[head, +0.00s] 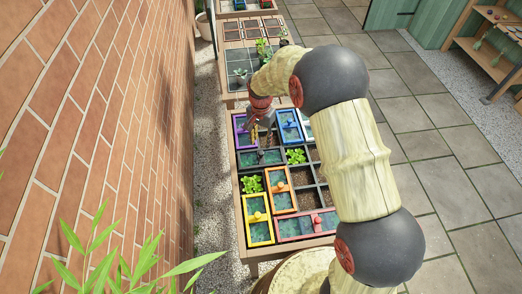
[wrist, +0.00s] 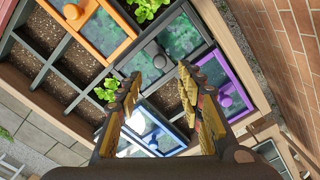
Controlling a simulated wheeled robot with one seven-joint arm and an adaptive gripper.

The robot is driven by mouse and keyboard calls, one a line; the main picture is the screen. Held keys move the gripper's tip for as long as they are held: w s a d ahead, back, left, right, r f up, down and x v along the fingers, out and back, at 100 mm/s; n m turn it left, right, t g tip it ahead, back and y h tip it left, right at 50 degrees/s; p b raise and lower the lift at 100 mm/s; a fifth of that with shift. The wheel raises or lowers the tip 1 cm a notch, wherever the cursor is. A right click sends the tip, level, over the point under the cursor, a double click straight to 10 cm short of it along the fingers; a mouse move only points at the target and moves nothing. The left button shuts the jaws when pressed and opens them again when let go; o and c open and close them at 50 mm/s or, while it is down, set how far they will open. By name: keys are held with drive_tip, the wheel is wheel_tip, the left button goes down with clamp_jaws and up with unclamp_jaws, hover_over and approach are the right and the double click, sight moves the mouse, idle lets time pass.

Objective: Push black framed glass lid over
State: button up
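The black framed glass lid (wrist: 187,35) lies on the planter grid in the wrist view, with greenish panes and a dark round knob (wrist: 153,48). In the head view the black framed lid (head: 271,157) is partly hidden by my gripper. My gripper (wrist: 160,73) is open and empty, its two fingers pointing down toward the lid, with the knob ahead between the fingertips. In the head view my gripper (head: 260,140) hangs over the left side of the planter. Whether a fingertip touches the lid I cannot tell.
A purple lid (wrist: 228,82) and a blue lid (wrist: 150,130) flank a soil cell beside the black lid. An orange lid (wrist: 100,37), a yellow lid (head: 258,222) and a red lid (head: 293,226) lie farther along. Leafy plants (head: 295,156) stand in nearby cells. A brick wall (head: 100,130) runs along the left.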

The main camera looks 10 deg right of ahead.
sight(261, 152)
drive_tip(key=shift+m, duration=0.6)
drive_tip(key=shift+f, duration=0.25)
wheel_tip(261, 152, down, 7)
drive_tip(key=shift+f+b, duration=0.15)
drive_tip(key=shift+b, duration=0.4)
clamp_jaws()
